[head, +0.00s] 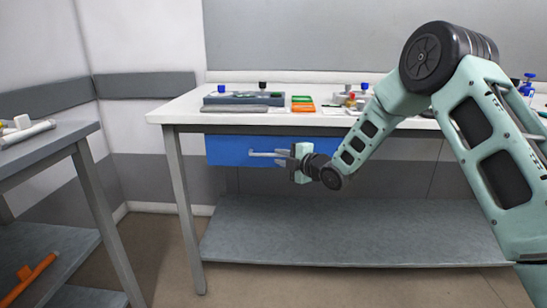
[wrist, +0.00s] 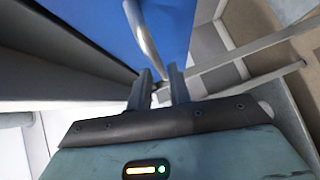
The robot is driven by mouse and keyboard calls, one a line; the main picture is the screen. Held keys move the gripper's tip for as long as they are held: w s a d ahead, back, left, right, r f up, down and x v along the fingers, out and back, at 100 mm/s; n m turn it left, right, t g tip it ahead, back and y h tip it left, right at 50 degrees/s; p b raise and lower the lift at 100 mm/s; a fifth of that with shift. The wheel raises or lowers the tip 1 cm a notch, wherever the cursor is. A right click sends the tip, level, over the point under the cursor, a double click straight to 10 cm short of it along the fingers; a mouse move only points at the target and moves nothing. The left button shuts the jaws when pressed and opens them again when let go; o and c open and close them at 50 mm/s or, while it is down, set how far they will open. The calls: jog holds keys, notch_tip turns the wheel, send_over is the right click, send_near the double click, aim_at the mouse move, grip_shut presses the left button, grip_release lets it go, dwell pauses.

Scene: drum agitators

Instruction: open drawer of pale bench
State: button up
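The pale bench (head: 168,116) has a white top and a blue drawer (head: 228,150) under its front edge. The drawer's silver bar handle (head: 262,154) runs across its front. The head view does not clearly show whether the drawer stands out from the bench. My gripper (head: 285,157) is at the right end of the visible handle. In the wrist view, my gripper (wrist: 160,77) has its fingers close together with the handle bar (wrist: 147,40) between the tips, in front of the blue drawer face (wrist: 95,30). The handle's far part is hidden by my fingers.
On the bench top are a grey case (head: 243,98), green and orange boxes (head: 302,104) and several small items. A grey lower shelf (head: 330,230) lies below the drawer. Another bench (head: 50,135) stands at the left. Floor between the benches is clear.

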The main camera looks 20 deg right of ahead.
aim_at(276, 155)
jog(key=shift+x, duration=2)
grip_shut()
jog(key=shift+s, duration=0.15)
